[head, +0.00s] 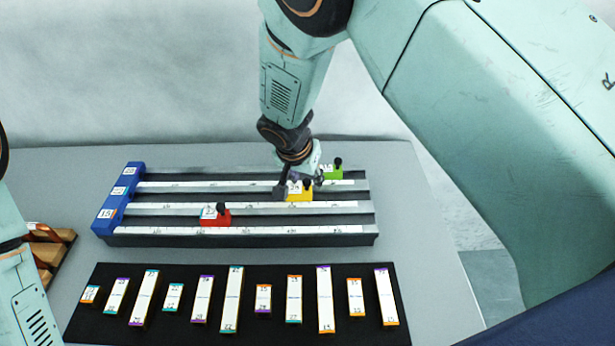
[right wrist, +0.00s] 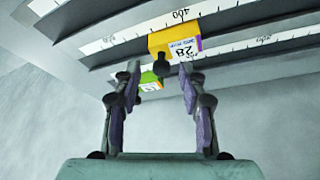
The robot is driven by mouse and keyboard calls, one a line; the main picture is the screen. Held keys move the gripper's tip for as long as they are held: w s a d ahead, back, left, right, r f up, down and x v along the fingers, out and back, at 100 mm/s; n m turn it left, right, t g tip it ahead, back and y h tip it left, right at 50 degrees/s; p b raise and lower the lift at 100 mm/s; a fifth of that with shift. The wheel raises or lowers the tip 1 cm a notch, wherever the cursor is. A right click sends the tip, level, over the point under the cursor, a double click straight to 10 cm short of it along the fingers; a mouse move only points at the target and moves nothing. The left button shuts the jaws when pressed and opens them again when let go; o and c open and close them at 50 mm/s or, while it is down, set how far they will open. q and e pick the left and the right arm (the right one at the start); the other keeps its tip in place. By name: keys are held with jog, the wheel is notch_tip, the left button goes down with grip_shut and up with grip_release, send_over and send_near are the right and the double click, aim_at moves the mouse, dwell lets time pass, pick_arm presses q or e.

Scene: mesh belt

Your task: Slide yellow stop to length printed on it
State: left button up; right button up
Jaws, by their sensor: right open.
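The yellow stop (head: 299,191) sits on the middle rail of the ruled track, right of centre. In the right wrist view the yellow stop (right wrist: 174,40) carries a label that reads 28, with a dark knob and a 400 mark on the scale near it. My right gripper (head: 301,183) is at the yellow stop in the head view. In the right wrist view its two fingers (right wrist: 160,82) are apart, with the knob beyond and between their tips. Contact cannot be told. Part of my left arm shows at the left edge; its gripper is not in view.
A red stop (head: 215,217) sits on the front rail and a green stop (head: 332,172) on the back rail, close behind the yellow one. A blue end block (head: 118,199) closes the track at left. A black mat (head: 240,334) with several labelled bars lies in front.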

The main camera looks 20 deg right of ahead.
jog(key=shift+w+d+f, duration=0.3)
jog(key=shift+w+f, duration=0.25)
jog(key=shift+s+a+r, duration=0.35)
jog(key=shift+s+r, duration=0.05)
jog(key=shift+s, duration=0.05)
jog(key=c, duration=0.3)
jog(key=shift+s, duration=0.1)
jog(key=shift+c, duration=1)
jog(key=shift+w+d+f, duration=0.1)
jog(key=shift+w+f, duration=0.05)
jog(key=shift+w, duration=0.05)
grip_shut()
jog(key=shift+s, duration=0.1)
